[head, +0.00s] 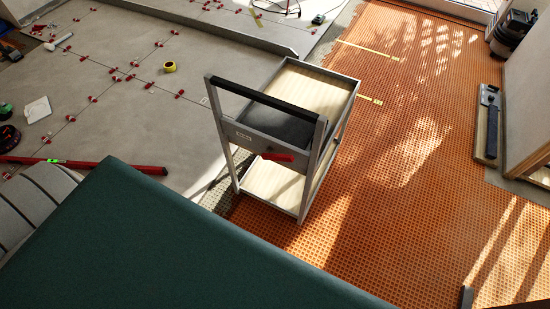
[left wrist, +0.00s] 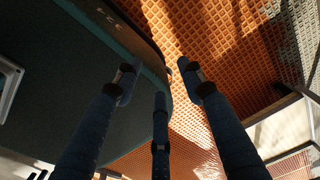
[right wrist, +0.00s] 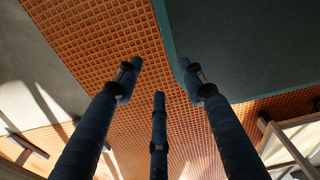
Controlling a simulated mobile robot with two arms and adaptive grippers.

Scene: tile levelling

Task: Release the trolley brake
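The trolley (head: 308,83) stands upright in the middle of the head view, with a grey frame, a wood-coloured top tray and a lower shelf. A dark push handle (head: 264,98) runs across its near end. A red lever (head: 279,157) sits below the handle on the near end panel; it looks like the brake lever, but its exact setting is too small to tell. Neither gripper shows in the head view. My left gripper (left wrist: 158,76) has its three fingers spread and empty in the left wrist view. My right gripper (right wrist: 158,74) is likewise spread and empty. Neither touches the trolley.
Orange matting (head: 400,190) covers the floor right of the trolley, mostly clear. Grey tiles (head: 130,110) with red clips lie left. A red spirit level (head: 90,166) and yellow tape roll (head: 169,67) lie there. A board (head: 480,135) with a tool lies at the right.

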